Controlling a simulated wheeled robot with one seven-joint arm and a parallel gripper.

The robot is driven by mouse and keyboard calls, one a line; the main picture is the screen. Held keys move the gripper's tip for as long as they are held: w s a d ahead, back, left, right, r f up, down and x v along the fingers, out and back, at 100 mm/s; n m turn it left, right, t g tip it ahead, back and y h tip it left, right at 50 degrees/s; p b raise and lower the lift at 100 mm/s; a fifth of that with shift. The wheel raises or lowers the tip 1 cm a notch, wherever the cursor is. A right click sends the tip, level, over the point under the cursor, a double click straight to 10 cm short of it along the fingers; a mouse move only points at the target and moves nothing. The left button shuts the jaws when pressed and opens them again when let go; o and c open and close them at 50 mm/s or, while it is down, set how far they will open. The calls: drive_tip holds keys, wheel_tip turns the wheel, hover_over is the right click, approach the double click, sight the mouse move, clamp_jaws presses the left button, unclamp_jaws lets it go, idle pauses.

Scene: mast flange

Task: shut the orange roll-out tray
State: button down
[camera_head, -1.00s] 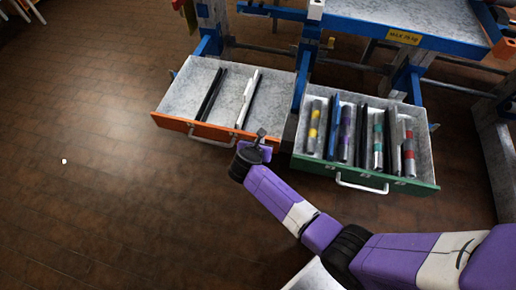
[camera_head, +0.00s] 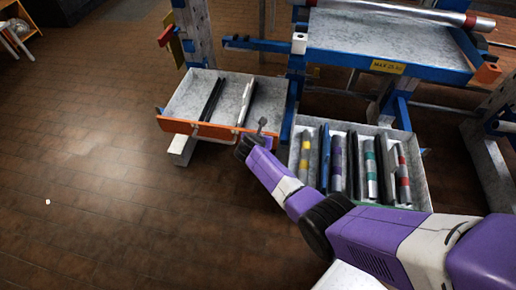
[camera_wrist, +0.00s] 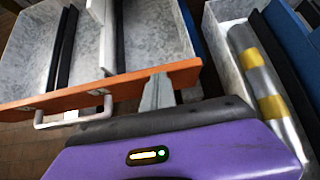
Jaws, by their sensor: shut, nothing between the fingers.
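The orange roll-out tray has an orange front panel (camera_head: 205,129) and a grey speckled bed. It stands partly out of the blue frame at the left in the head view. It holds a black bar (camera_head: 212,100) and a pale bar (camera_head: 245,103). My gripper (camera_head: 262,124) is shut and empty at the right end of the orange front. In the wrist view the grey fingertips (camera_wrist: 158,92) are against or very close to that panel (camera_wrist: 115,92), right of its pale handle (camera_wrist: 73,119); contact is not certain.
A second tray (camera_head: 419,190) with a green front stands out further at the right, holding several banded rods; my arm hides part of it. A pale foot (camera_head: 183,150) sticks out below the orange front. The floor at the left is clear.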

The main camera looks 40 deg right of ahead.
drive_tip(key=w+d+b, duration=0.3)
drive_tip(key=w+d, duration=0.1)
drive_tip(key=d, duration=0.2)
drive_tip(key=shift+w, duration=0.15)
drive_tip(key=shift+d+r, duration=0.1)
drive_tip(key=shift+d, duration=0.05)
idle(0.3)
